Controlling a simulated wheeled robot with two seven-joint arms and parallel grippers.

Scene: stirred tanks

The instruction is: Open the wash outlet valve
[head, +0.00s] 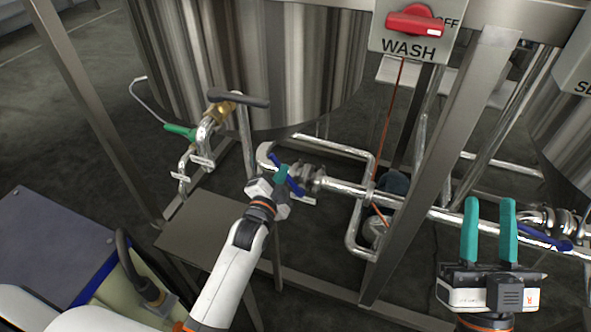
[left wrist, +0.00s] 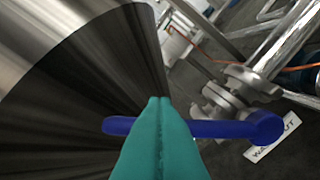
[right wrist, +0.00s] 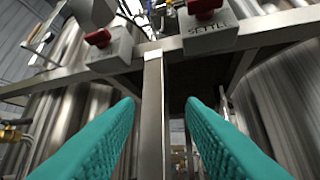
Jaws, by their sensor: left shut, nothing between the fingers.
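The wash outlet valve (head: 311,179) sits on the pipe below the wash tank, with a blue lever handle (head: 293,184). In the left wrist view the blue handle (left wrist: 232,129) lies crosswise, its middle hidden behind the fingers. A white label (left wrist: 272,138), partly readable as wash out, is beside the valve. My left gripper (head: 282,172) is shut and empty, its teal fingertips (left wrist: 160,102) at the handle; I cannot tell whether they touch. My right gripper (head: 490,202) is open and empty at the right, in front of the pipe.
The steel wash tank (head: 240,60) stands behind. A WASH switch box (head: 415,35) with a red knob hangs on the frame. A steel post (head: 440,150) stands between my grippers. Another blue valve handle (head: 543,239) is behind my right gripper. A brass-fitted tap (head: 222,112) is at left.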

